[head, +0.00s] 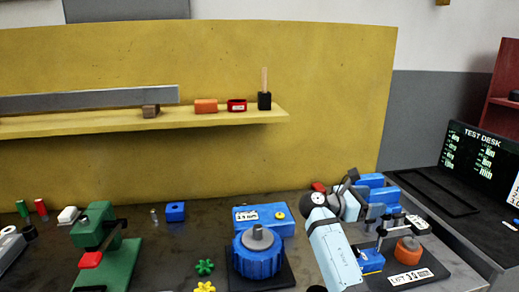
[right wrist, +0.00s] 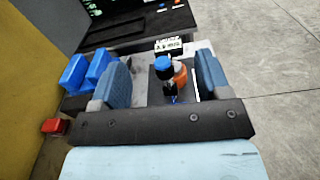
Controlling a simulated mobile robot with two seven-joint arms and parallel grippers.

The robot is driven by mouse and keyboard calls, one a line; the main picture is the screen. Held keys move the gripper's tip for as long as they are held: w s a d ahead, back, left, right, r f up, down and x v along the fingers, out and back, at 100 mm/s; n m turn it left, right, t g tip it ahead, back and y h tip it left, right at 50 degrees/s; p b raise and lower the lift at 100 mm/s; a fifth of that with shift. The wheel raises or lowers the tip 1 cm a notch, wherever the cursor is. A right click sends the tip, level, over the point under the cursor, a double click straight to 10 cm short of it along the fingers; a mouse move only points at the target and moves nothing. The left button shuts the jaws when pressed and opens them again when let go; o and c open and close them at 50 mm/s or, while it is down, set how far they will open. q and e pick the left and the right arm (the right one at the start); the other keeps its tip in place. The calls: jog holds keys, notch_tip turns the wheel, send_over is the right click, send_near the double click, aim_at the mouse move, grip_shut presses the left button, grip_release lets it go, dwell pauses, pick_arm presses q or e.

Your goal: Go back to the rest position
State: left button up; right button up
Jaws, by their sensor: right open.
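My right gripper (head: 372,208) is at the right of the bench in the head view, its pale blue arm link coming up from the bottom edge. In the right wrist view the two blue-grey fingers of the gripper (right wrist: 163,76) stand wide apart with nothing held. Beyond and between them show an orange round part (right wrist: 180,75) and a black piece with a blue top (right wrist: 163,63). The orange part also shows in the head view (head: 408,246), on a dark labelled plate. Whether the fingers touch anything is not clear. My left gripper is in neither view.
Blue blocks (head: 370,180) stand close behind the right gripper. A blue round fixture (head: 257,258) and a blue labelled box (head: 263,219) are mid-bench. A green press-like device (head: 112,258) is at left. A yellow shelf (head: 220,120) spans the back.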

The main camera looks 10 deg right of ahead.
jog(key=s+f+m+t+y, duration=0.2)
jog(key=s+f+m+y, duration=0.65)
jog(key=s+f, duration=1.3)
jog(key=s+a+m+y, duration=0.4)
jog(key=s+a+y, duration=0.1)
jog(key=s, duration=0.6)
jog(key=s+a+m+y, duration=0.4)
jog(key=s+a, duration=0.1)
jog(key=s, duration=0.6)
jog(key=w+a+f+n+t+y+p, duration=0.1)
jog(key=w+a+f+t+y+p, duration=0.2)
jog(key=w+a+t+p, duration=0.3)
jog(key=w+f+t+p, duration=0.1)
jog(key=p, duration=0.2)
jog(key=shift+a+f, duration=0.25)
